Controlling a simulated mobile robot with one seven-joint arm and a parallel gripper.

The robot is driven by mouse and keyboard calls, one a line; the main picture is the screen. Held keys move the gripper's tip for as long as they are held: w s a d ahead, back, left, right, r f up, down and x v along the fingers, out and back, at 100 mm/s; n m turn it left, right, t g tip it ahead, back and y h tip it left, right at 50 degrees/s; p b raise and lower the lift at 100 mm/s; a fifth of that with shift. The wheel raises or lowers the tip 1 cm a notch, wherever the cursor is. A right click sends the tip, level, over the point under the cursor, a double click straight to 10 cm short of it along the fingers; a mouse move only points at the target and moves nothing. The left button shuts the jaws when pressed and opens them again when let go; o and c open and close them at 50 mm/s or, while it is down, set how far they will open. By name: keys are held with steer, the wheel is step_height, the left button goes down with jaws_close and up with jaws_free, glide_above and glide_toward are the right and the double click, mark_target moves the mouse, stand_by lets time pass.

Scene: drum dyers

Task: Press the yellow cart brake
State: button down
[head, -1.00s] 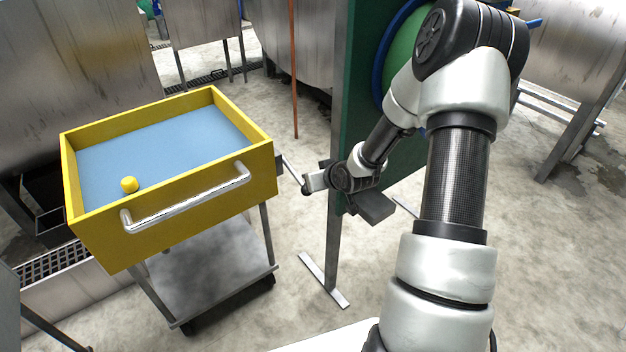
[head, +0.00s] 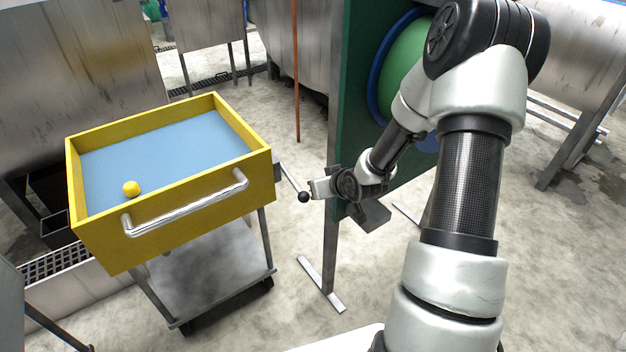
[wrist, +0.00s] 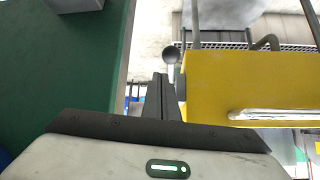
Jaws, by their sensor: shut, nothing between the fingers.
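The yellow cart (head: 180,217) stands at left in the head view, with a blue-lined tray and a chrome handle. From its right side a thin brake lever (head: 290,178) slants down to a black ball knob (head: 303,197). My gripper (head: 313,189) is shut and empty, just right of the knob; I cannot tell whether they touch. In the wrist view the knob (wrist: 170,55) shows just beyond the shut fingers (wrist: 159,95), slightly right of them, with the yellow cart side (wrist: 225,85) to the right.
A green panel (head: 352,130) on a metal post stands directly behind my gripper and leaves little room on that side. A small yellow knob or ball (head: 131,188) sits in the tray. A copper-coloured pipe (head: 296,80) rises behind. Concrete floor is open between cart and post.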

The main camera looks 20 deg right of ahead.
steer(key=shift+s+d+r, duration=0.1)
steer(key=shift+s+d, duration=0.1)
steer(key=shift+s, duration=0.55)
steer(key=shift+s+d, duration=0.25)
steer(key=shift+s, duration=0.5)
steer(key=shift+s+d+r, duration=0.1)
steer(key=shift+s+d, duration=0.1)
steer(key=shift+s, duration=0.55)
steer(key=shift+d, duration=0.1)
